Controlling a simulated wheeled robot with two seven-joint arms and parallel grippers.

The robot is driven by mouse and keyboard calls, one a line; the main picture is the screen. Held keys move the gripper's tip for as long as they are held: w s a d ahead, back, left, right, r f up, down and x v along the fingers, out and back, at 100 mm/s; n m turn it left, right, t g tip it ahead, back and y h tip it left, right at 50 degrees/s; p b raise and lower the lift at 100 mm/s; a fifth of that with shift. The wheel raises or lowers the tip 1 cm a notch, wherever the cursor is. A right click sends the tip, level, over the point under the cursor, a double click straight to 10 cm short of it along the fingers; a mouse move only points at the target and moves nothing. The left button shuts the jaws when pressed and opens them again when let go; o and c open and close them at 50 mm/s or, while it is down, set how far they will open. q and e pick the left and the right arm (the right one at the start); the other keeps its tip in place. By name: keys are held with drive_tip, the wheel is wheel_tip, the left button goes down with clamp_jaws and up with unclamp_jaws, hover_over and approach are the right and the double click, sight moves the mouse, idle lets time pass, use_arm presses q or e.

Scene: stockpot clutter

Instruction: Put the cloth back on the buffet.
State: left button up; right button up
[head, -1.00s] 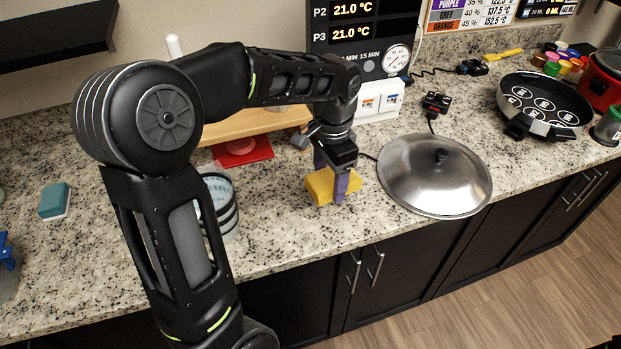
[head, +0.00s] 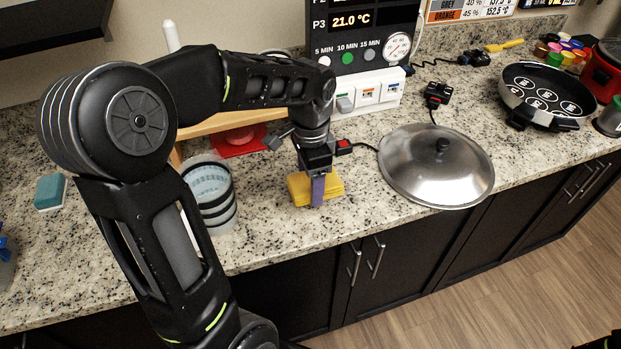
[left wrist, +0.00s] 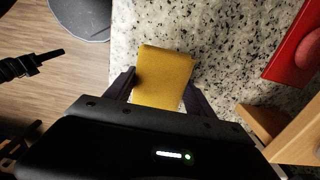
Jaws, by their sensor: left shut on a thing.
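The cloth (head: 331,183) is a yellow folded pad. My left gripper (head: 317,190) is shut on it, with one purple finger across its front face in the head view. The cloth is at or just above the speckled stone top of the buffet (head: 290,230); I cannot tell whether it touches. In the left wrist view the cloth (left wrist: 163,75) sits between the two fingers of my left gripper (left wrist: 160,92), near the counter edge. A dark, prong-like part over the floor at the left of that view looks like my right gripper (left wrist: 45,62); its jaws are unclear.
A metal lid (head: 437,175) lies right of the cloth. A clear container with dark bands (head: 212,190) stands to its left. Behind are a red item (head: 240,140), a wooden stand and a control panel (head: 365,60). A black pan (head: 545,95) is far right. Counter in front is bare.

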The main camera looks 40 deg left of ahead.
use_arm(q)
drive_tip(key=shift+f+b, duration=1.2)
drive_tip(key=shift+f, duration=0.75)
drive_tip(key=shift+f+b, duration=0.45)
drive_tip(key=shift+f, duration=0.15)
drive_tip(key=o, duration=1.4)
wheel_tip(320, 180, up, 8)
drive_tip(key=shift+f, duration=0.1)
